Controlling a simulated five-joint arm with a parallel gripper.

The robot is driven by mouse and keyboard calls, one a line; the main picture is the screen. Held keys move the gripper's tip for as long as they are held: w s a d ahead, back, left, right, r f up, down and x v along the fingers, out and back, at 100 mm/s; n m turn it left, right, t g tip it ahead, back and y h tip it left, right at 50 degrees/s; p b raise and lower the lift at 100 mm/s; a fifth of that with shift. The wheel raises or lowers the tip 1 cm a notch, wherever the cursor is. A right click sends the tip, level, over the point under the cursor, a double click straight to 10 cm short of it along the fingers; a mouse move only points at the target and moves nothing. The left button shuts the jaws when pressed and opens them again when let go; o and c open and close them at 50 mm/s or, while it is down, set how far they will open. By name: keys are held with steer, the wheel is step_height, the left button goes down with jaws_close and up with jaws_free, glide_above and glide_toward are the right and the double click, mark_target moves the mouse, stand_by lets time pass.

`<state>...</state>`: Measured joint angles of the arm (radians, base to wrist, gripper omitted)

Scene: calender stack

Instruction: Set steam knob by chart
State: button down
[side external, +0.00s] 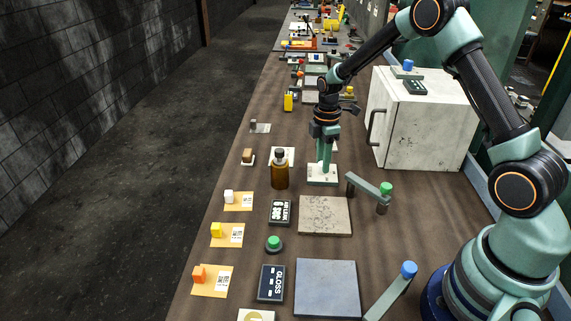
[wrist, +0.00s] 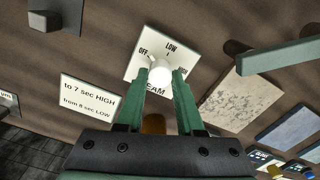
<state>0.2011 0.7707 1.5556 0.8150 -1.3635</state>
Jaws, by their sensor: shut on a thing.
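The white steam knob (wrist: 160,70) stands on a pale square plate (wrist: 142,62) marked OFF, LOW and a partly hidden word at right, with a partly covered label below. My gripper (wrist: 161,74) is shut on the knob, one green finger on each side. I cannot tell which mark the knob points to. In the side external view my gripper (side external: 327,163) points straight down onto the plate (side external: 322,181). The chart card (wrist: 90,98) lies left of the plate in the wrist view and reads "to 7 sec HIGH, from 8 sec LOW".
A brown bottle (side external: 280,172) stands close to the plate. A grey lever (side external: 368,187) with a green end and a speckled slab (side external: 325,216) lie nearer the camera. A white cabinet (side external: 424,128) stands to the right. Colored blocks on cards line the left edge.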

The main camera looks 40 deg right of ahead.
steer(key=m, duration=1.3)
steer(key=shift+m, duration=0.4)
steer(key=m, duration=1.2)
steer(key=shift+m, duration=0.3)
steer(key=c, duration=0.5)
jaws_free()
